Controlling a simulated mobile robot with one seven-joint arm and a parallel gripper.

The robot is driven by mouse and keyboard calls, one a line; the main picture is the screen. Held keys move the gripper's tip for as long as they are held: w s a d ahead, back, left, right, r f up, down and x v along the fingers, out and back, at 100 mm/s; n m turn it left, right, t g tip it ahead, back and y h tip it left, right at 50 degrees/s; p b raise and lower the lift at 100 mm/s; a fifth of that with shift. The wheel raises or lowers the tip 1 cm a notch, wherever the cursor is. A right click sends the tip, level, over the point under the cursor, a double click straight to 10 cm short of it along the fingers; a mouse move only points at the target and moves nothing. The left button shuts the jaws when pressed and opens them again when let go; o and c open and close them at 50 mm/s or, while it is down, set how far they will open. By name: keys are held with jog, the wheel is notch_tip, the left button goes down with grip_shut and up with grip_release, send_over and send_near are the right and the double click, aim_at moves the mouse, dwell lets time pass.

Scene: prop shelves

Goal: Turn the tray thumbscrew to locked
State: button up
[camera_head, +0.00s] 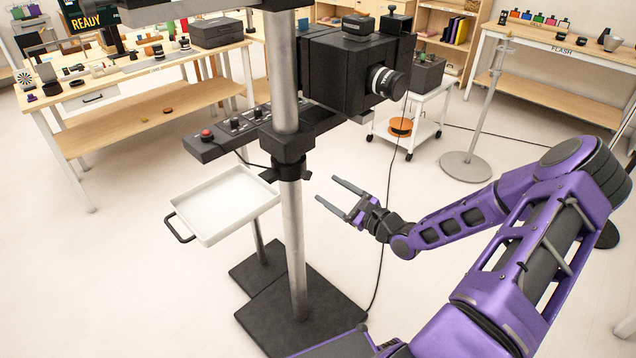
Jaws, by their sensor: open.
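A shallow white tray (222,206) with a dark handle (180,229) sits left of a tall metal column (292,230). The tray is raised above the floor, with a thin post (259,240) below its right side. A black clamp collar (290,160) with small dark projections is on the column near tray height. I cannot pick out the tray thumbscrew with certainty, nor tell its setting. My gripper (327,189) is open and empty. Its two fingers point left toward the column, to the right of the collar and apart from it in the picture.
A black camera (340,75) and a control bar (230,135) with a red button are mounted above the tray. A dark base plate (300,315) and a cable (378,260) lie below. A white cart (415,115) and a light stand (466,165) stand behind.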

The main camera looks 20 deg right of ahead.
jog(key=v, duration=1)
jog(key=shift+s, duration=0.15)
jog(key=shift+f, duration=0.1)
